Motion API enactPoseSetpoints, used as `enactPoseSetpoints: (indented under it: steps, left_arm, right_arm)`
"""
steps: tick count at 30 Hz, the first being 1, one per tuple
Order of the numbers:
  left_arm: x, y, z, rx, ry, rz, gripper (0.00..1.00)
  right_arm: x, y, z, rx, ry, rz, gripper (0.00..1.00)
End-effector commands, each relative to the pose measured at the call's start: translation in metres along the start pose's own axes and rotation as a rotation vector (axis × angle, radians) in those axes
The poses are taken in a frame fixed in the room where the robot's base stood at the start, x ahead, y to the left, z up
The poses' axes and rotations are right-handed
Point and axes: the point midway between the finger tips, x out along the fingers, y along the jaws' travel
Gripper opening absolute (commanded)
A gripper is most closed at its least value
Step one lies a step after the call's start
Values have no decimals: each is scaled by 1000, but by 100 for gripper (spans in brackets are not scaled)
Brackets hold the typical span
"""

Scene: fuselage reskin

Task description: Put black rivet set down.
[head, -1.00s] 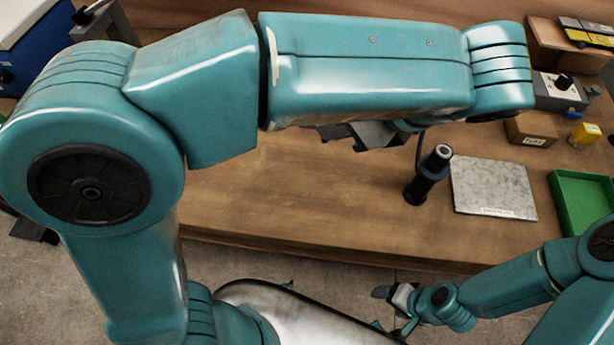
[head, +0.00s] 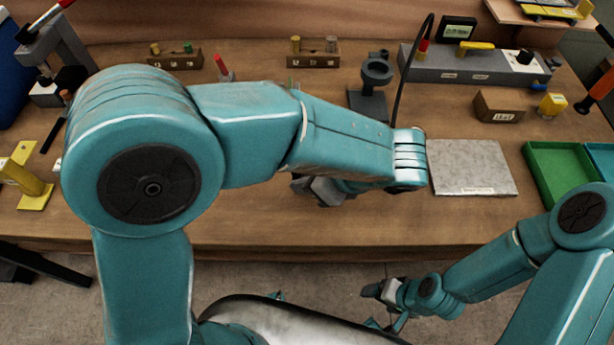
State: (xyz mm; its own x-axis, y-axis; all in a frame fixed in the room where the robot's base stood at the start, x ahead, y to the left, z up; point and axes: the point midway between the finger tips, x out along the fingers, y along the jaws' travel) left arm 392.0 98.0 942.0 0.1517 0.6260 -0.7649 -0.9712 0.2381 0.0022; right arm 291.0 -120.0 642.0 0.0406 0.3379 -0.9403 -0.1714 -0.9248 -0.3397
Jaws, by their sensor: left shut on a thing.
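My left gripper (head: 322,190) is low over the front middle of the bench, below my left forearm. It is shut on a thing. What it holds is mostly hidden by the jaws and arm, so the black rivet set cannot be made out clearly. My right gripper (head: 376,291) is in front of the bench edge, over the floor, apart from everything on the bench. Its jaws are too small to tell open from shut.
A wooden bench (head: 270,225) carries a black ring stand (head: 376,75), a grey plate (head: 485,178), a green tray (head: 548,185), and small wooden racks (head: 175,62) at the back. A yellow bracket (head: 28,180) stands at left. The bench's front strip is clear.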

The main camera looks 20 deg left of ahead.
Motion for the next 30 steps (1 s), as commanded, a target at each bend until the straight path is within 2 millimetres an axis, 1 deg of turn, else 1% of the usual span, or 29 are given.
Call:
enactPoseSetpoints:
  steps: [7,8,9,10,19,22,26,30]
  left_arm:
    - [2,0,-2,0,0,0,0]
    - [2,0,-2,0,0,0,23]
    - [2,0,-2,0,0,0,36]
    - [2,0,-2,0,0,0,45]
    - [1,0,-1,0,0,-1,45]
    - [-2,0,1,0,1,-1,45]
    - [-9,0,6,-1,0,0,45]
    - [-22,0,13,-2,0,2,45]
  right_arm:
    - [2,1,0,0,0,0,74]
    - [2,1,0,0,0,0,74]
    - [1,0,0,0,0,0,74]
    - [1,0,0,0,0,0,74]
    - [1,0,0,0,0,0,74]
    - [-1,0,0,0,0,0,74]
    - [-9,-3,0,0,0,0,74]
    - [-23,-8,0,0,0,0,74]
